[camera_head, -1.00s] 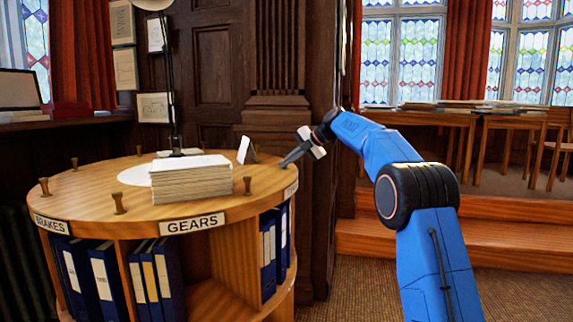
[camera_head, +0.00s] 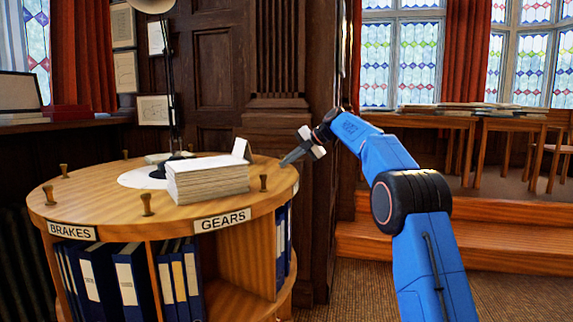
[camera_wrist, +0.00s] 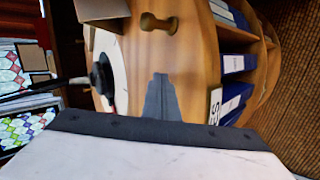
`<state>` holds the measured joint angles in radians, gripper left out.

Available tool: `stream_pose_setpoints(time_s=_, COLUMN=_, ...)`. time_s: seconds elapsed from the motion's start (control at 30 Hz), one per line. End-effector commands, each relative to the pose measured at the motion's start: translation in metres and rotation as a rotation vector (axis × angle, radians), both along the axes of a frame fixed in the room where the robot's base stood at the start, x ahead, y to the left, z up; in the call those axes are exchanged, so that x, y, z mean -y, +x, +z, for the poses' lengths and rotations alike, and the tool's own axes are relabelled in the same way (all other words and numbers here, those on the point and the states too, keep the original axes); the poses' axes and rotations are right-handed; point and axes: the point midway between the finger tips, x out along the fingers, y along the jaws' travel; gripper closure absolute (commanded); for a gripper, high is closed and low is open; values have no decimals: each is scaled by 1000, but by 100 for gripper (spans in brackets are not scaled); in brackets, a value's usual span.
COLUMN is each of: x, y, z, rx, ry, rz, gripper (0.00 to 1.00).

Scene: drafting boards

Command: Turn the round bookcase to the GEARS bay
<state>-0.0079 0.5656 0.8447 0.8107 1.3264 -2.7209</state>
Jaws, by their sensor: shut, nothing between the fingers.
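The round wooden bookcase (camera_head: 110,212) stands at the left in the head view. Its GEARS label (camera_head: 222,221) is on the near rim, right of the middle. The BRAKES label (camera_head: 72,231) is farther left. Short turned pegs stand around the top's edge, one of them (camera_head: 264,183) above the right side. My gripper (camera_head: 284,162) is shut and empty at the top's right edge. In the wrist view its closed fingertips (camera_wrist: 160,78) are over the wooden top, apart from a peg (camera_wrist: 158,23). A label ending in "ES" (camera_wrist: 215,106) shows beside them.
A paper stack (camera_head: 207,182), a lamp (camera_head: 170,80) and a small white card (camera_head: 241,149) stand on the top. Blue binders (camera_head: 130,278) fill bays below. A dark wooden pillar (camera_head: 315,200) rises close behind my gripper. Carpet is open at the right.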

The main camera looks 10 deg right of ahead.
Motion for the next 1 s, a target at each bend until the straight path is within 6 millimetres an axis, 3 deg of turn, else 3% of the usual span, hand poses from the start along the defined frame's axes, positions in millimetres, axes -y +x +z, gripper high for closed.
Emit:
stream_pose_setpoints(time_s=0.17, x=0, y=-1, z=5, rx=1, ry=0, rz=1, gripper=100)
stream_pose_setpoints(time_s=1.0, x=0, y=-1, z=80, rx=2, ry=0, rz=0, gripper=100)
